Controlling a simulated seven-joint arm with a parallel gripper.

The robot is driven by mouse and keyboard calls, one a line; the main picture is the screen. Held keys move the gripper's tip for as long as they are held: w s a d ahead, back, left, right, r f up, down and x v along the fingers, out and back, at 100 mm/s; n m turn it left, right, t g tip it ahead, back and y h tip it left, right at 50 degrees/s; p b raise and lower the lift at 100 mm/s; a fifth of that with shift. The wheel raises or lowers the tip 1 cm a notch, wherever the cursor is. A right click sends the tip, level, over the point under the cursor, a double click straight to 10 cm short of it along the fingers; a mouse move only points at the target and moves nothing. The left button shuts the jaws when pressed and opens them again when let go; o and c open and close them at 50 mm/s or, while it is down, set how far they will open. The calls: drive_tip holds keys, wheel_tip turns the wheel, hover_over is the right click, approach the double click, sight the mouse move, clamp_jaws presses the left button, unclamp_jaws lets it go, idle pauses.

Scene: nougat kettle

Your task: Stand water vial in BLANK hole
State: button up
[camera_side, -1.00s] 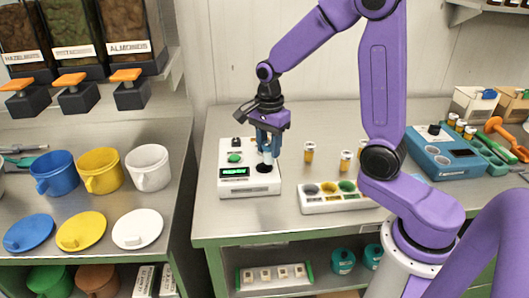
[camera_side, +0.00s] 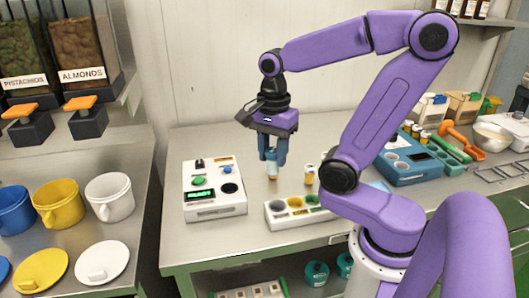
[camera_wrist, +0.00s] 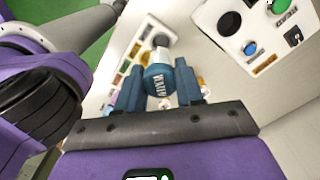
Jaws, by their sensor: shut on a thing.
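My gripper (camera_side: 272,160) is shut on a vial with a teal lettered top (camera_wrist: 160,80); its paler part shows beyond (camera_wrist: 160,50). In the side view the vial's teal part (camera_side: 272,155) shows between the fingers, above the table and right of the white meter box (camera_side: 213,188). The box has a dark round hole (camera_side: 229,188), a green button and a blue button. The white strip (camera_side: 300,211) has grey, yellow and green wells. No BLANK label is readable. An amber vial (camera_side: 273,176) shows just below my fingers; its gap from them is unclear.
Another amber vial (camera_side: 309,175) stands to the right, near my arm. Cups and lids stand on the left counter. The table front of the meter is clear.

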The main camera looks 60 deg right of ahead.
drive_tip(key=shift+s+d+f, duration=0.1)
drive_tip(key=shift+d+f, duration=0.35)
drive_tip(key=shift+f, duration=0.35)
drive_tip(key=shift+w+d+f, duration=0.1)
drive_tip(key=shift+d+f, duration=0.3)
drive_tip(key=shift+f, duration=0.45)
drive_tip(key=shift+s+d+f, duration=0.1)
drive_tip(key=shift+d+f, duration=0.35)
drive_tip(key=shift+f, duration=0.35)
drive_tip(key=shift+f, duration=3.9)
drive_tip(key=shift+f, duration=0.4)
drive_tip(key=o, duration=1.8)
drive_tip(key=shift+c, duration=0.2)
drive_tip(key=shift+r, duration=0.1)
wheel_tip(320, 180, up, 7)
